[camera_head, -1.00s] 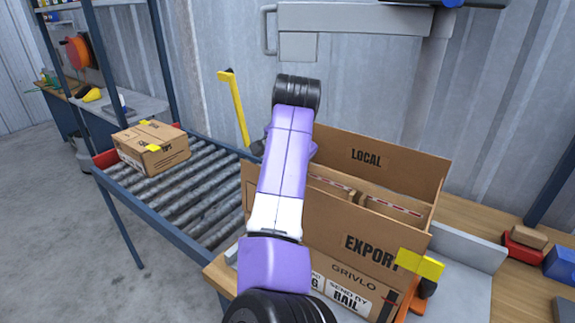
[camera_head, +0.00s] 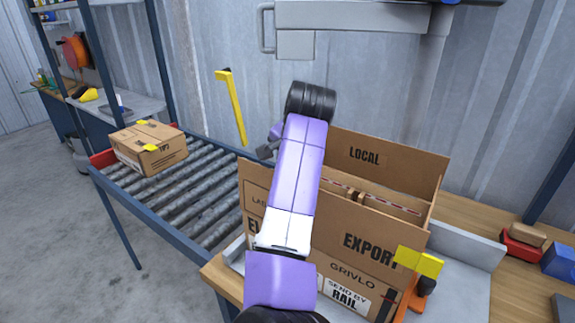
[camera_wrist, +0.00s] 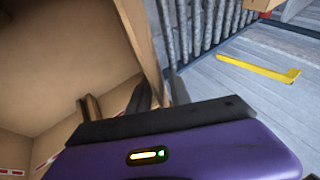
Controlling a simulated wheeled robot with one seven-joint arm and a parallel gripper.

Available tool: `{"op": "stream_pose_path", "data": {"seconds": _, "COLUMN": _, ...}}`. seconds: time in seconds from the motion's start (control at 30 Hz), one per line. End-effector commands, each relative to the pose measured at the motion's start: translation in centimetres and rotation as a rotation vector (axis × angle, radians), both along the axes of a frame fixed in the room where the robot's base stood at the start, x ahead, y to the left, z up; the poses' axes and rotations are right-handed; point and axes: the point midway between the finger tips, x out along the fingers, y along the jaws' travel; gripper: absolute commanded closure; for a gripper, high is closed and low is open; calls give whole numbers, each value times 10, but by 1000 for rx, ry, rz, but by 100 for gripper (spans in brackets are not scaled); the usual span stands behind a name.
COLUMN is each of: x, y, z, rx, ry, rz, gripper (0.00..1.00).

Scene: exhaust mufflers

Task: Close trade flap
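A large open carton stands on the bench, with a LOCAL flap (camera_head: 395,165) upright at the back and an EXPORT flap (camera_head: 370,243) upright at the front. I can read no flap marked TRADE. My arm hides much of the carton's left end. My gripper (camera_head: 268,146) is mostly hidden behind my arm, near that end. In the wrist view my gripper's dark fingers (camera_wrist: 158,92) look apart, on either side of the edge of an upright cardboard panel (camera_wrist: 143,40), perhaps the trade flap. I cannot tell whether they touch it.
A roller conveyor (camera_head: 200,190) runs left of the carton and carries a smaller taped box (camera_head: 147,150). A yellow bar (camera_head: 233,105) stands behind it. An orange tape dispenser (camera_head: 422,290) is close to the carton's front right. Red and blue bins (camera_head: 520,248) sit far right.

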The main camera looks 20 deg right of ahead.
Motion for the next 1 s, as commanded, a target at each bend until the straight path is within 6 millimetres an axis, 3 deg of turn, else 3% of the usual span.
{"op": "stream_pose_path", "data": {"seconds": 0.5, "x": -38, "y": 3, "z": 55, "rx": 0, "ry": -3, "rz": -1, "gripper": 75}}
{"op": "stream_pose_path", "data": {"seconds": 0.9, "x": -45, "y": 4, "z": 63, "rx": 0, "ry": 0, "rz": 0, "gripper": 75}}
{"op": "stream_pose_path", "data": {"seconds": 0.93, "x": -45, "y": 4, "z": 63, "rx": 0, "ry": 0, "rz": 0, "gripper": 77}}
{"op": "stream_pose_path", "data": {"seconds": 1.0, "x": -45, "y": 4, "z": 65, "rx": -1, "ry": 0, "rz": 1, "gripper": 91}}
